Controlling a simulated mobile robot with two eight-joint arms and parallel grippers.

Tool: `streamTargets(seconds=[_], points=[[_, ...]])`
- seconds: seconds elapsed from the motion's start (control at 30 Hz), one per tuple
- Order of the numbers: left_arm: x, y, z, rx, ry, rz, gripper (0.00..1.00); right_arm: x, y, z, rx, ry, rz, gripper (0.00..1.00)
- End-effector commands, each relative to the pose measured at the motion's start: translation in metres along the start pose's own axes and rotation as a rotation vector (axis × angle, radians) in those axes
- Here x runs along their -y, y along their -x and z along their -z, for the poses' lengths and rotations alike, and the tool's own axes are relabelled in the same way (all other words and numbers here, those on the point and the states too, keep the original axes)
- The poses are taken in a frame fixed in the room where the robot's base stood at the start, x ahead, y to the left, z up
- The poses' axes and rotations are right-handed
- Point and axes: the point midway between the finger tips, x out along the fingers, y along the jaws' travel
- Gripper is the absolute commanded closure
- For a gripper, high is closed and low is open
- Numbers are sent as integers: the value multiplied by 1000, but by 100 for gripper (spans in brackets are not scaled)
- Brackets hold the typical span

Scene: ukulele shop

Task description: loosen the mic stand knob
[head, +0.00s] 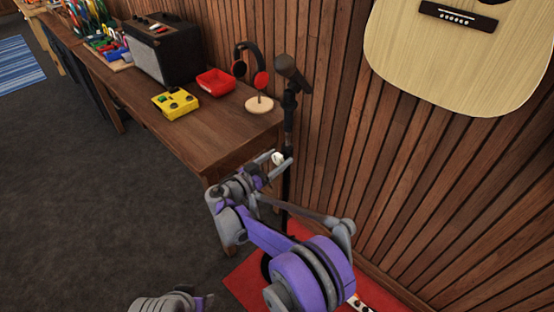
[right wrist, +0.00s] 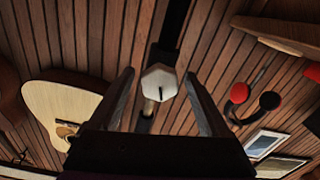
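The black mic stand (head: 287,190) stands upright against the wood-slat wall, just past the table's end, with a microphone (head: 291,72) on top. Its pale knob (head: 278,157) faces my right gripper (head: 276,164). In the right wrist view the white, faceted knob (right wrist: 159,82) with a dark line on its face sits between the two fingertips. Both fingers are spread, with a gap on each side of the knob. My right arm hides part of the lower stand. A grey and purple part of my left arm shows at the bottom edge; its fingers cannot be made out clearly.
A guitar (head: 440,60) hangs on the wall.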

Motion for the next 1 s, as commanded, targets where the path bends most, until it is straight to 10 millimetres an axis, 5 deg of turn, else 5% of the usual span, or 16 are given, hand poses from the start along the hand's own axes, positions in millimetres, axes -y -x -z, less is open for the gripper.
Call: streamTargets(seconds=[0.37, 0.73, 1.0], points=[[0, 0, 0, 0, 0, 0, 50, 0, 10, 0, 0, -1, 1, 20], [0, -3, -2, 1, 0, 0, 50, 1, 81, 0, 0, -1, 3, 20], [0, -4, -2, 1, 0, 0, 50, 0, 107, 0, 0, 0, 0, 20]])
